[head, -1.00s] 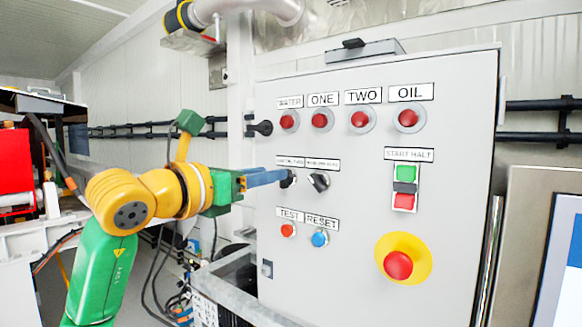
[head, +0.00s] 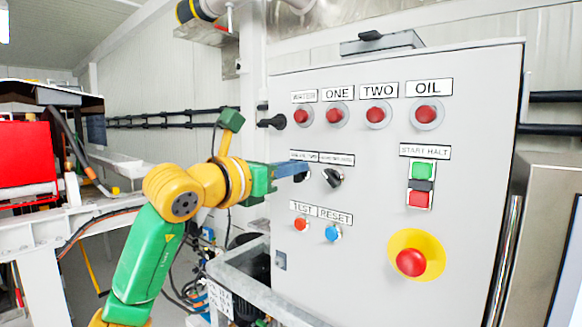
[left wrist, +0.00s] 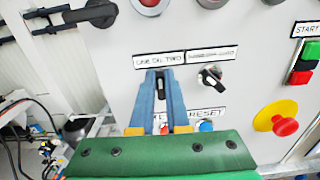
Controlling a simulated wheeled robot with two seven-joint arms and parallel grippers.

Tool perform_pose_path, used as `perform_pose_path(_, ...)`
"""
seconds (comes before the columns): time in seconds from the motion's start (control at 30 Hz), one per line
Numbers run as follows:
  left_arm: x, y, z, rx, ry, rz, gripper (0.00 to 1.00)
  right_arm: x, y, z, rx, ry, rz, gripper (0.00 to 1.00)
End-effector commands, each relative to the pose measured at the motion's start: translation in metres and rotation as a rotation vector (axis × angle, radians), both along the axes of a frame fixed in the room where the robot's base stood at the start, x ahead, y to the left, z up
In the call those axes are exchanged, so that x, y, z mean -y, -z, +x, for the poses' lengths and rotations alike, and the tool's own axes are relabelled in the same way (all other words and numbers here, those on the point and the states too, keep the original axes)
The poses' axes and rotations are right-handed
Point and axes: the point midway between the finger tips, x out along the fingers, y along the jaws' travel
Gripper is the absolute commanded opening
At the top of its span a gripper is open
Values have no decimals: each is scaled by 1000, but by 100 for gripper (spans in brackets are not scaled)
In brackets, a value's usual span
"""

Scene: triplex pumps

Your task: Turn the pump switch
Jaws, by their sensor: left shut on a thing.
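The grey control panel (head: 375,235) carries two black rotary switches in its middle row. My left gripper (head: 304,171) reaches in from the left and is shut on the left switch, under the smaller left label. In the left wrist view the blue fingertips (left wrist: 161,80) sit on both sides of this black left switch (left wrist: 160,88), whose handle looks about upright. In the head view the fingers mostly hide it. The right rotary switch (head: 333,178) is free, its handle tilted; it also shows in the left wrist view (left wrist: 211,77). My right gripper is not in view.
Red lamps labelled WATER, ONE, TWO and OIL (head: 426,114) line the top. Below are a red TEST button (head: 301,224), a blue RESET button (head: 333,233), green and red START HALT buttons (head: 421,184) and a red emergency stop (head: 411,262). A metal frame (head: 265,295) stands below left.

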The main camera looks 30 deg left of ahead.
Motion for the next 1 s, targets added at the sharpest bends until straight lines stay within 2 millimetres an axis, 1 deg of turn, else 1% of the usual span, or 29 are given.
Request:
perform_pose_path(0.17, 1, -1, 0, 5, -1, 77, 0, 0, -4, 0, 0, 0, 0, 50)
perform_pose_path(0.7, 6, 0, -1, 41, -1, 511, 0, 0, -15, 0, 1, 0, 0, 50)
perform_pose_path(1.0, 8, 2, -1, 55, -1, 683, 0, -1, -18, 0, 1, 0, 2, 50)
